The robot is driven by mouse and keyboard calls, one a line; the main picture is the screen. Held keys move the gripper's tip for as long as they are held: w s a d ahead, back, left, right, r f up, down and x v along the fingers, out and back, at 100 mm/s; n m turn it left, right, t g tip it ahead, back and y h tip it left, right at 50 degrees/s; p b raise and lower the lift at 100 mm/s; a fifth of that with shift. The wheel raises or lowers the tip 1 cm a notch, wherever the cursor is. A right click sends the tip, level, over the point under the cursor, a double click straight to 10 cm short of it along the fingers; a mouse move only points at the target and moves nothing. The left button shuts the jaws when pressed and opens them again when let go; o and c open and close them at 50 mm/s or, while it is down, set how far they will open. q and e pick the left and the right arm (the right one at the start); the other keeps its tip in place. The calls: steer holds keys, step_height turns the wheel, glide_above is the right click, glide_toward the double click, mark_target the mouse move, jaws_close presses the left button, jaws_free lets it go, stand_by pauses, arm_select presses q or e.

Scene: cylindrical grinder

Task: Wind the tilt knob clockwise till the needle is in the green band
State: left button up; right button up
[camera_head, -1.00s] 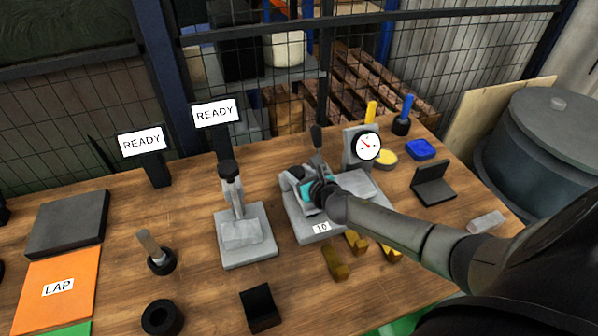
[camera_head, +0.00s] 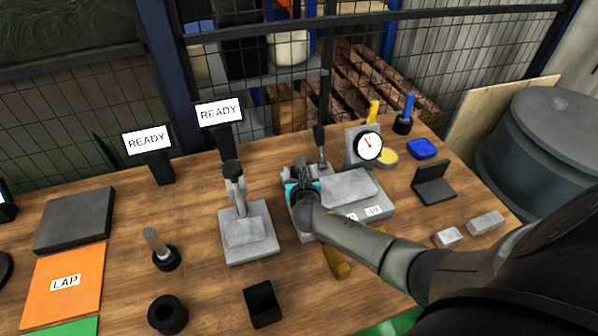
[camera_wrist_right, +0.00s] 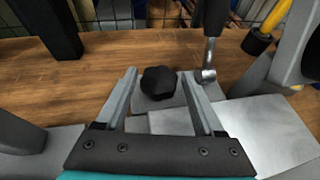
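The tilt knob (camera_wrist_right: 160,83) is a black lobed knob on a grey block in the right wrist view. My right gripper (camera_wrist_right: 160,74) is open, with one finger on each side of the knob; I cannot tell if either touches it. In the head view my right gripper (camera_head: 300,168) is over the left end of the grey fixture (camera_head: 348,187) and largely hides the knob. The round white dial (camera_head: 369,146) with a red needle stands behind the fixture, the needle slanting to the upper left. The green band is too small to make out. My left gripper is not in view.
Brass blocks (camera_head: 335,262) lie in front, partly under my arm. A black angled stand (camera_head: 433,184) and grey blocks (camera_head: 486,222) lie right.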

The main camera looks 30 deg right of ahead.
steer(key=shift+o, duration=1.2)
steer(key=p+v, duration=0.4)
steer(key=v, duration=1.1)
steer(key=shift+a, duration=0.15)
steer(key=shift+s, duration=0.1)
